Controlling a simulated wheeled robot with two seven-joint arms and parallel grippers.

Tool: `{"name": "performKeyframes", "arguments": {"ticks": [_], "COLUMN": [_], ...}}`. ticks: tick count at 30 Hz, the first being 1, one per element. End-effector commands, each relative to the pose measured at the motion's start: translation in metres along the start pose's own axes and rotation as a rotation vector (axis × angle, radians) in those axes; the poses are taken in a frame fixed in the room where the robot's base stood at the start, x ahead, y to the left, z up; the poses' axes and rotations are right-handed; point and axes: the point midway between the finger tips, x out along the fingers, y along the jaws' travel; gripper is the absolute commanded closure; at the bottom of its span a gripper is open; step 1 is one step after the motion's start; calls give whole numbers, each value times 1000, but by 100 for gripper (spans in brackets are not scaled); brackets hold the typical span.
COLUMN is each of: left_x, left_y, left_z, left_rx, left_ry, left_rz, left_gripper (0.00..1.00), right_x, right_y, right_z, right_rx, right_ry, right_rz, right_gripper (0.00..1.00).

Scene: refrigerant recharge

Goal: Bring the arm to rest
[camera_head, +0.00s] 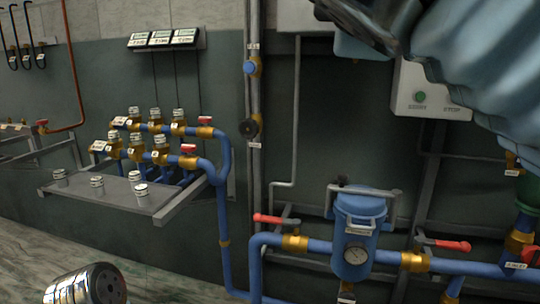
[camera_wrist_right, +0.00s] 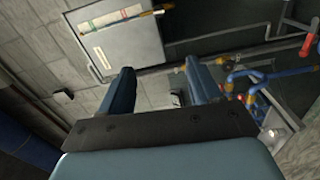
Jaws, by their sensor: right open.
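My right arm comes in large at the top right of the head view, close to the camera and in front of the wall. Its fingers are not clear there. In the right wrist view my right gripper (camera_wrist_right: 160,82) is open, with its two blue fingers apart and nothing between them. The tilted wall and pipes show beyond the fingers. A silver cylindrical part (camera_head: 86,286) shows at the bottom left of the head view; I cannot tell what it is. My left gripper is not in view.
A blue filter housing (camera_head: 360,225) with a gauge sits on blue pipes with red-handled valves (camera_head: 276,220). A grey shelf (camera_head: 170,208) holds several small caps below a manifold (camera_head: 150,130). A control box (camera_head: 432,88) hangs near my right arm. A whiteboard-like panel (camera_wrist_right: 122,50) shows in the wrist view.

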Motion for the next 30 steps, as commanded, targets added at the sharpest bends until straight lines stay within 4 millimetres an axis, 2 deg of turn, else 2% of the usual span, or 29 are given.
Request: {"name": "performKeyframes", "arguments": {"ticks": [11,17,20,23,26,27,29,30], "left_x": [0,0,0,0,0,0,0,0], "left_y": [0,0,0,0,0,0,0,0], "left_z": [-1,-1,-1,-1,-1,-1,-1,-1], "left_rx": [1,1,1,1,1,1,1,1], "left_ry": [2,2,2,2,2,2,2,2], "left_rz": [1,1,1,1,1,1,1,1], "left_gripper": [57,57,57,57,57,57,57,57], "right_x": [31,60,78,98,118,125,132,134], "right_y": [-49,-105,-146,-204,-285,-320,-373,-409], "right_z": [-47,-86,-106,-128,-146,-150,-153,-153], "right_rx": [-73,-125,-149,-168,-169,-161,-134,-110], "right_ry": [71,140,180,229,279,295,314,320], "right_rz": [-72,-163,-233,-337,-488,-557,-665,-741], "right_gripper": [37,37,37,37,37,37,37,37]}}
